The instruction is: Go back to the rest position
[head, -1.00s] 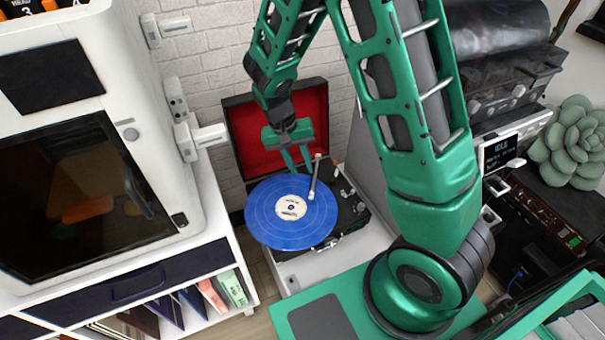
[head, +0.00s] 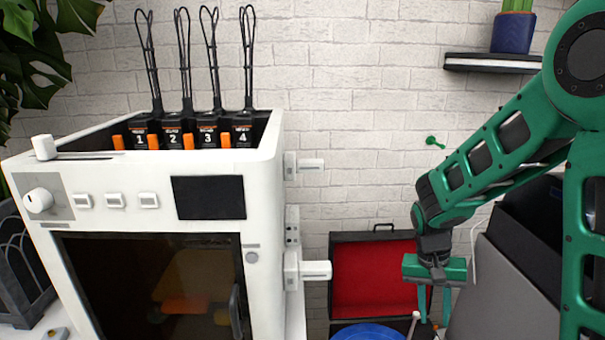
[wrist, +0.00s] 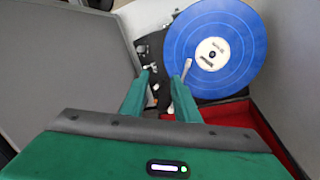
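My gripper (head: 434,312) is green and hangs in front of the record player's open red-lined lid (head: 372,280), at the lower right of the head view. In the wrist view my gripper (wrist: 167,70) has its two fingers apart with nothing held between them. The blue record (wrist: 215,48) with a white label lies on the turntable beyond the fingertips. The pale tonearm (wrist: 187,68) shows close to the right fingertip; whether they touch I cannot tell. In the head view only the far edge of the record (head: 368,331) shows.
A white machine (head: 160,220) with a dark window stands at left, several numbered black cartridges (head: 190,132) on top. White handles (head: 315,270) stick out from its right side. A grey panel (wrist: 65,75) stands beside the turntable. A wall shelf (head: 492,63) holds a blue pot (head: 512,32).

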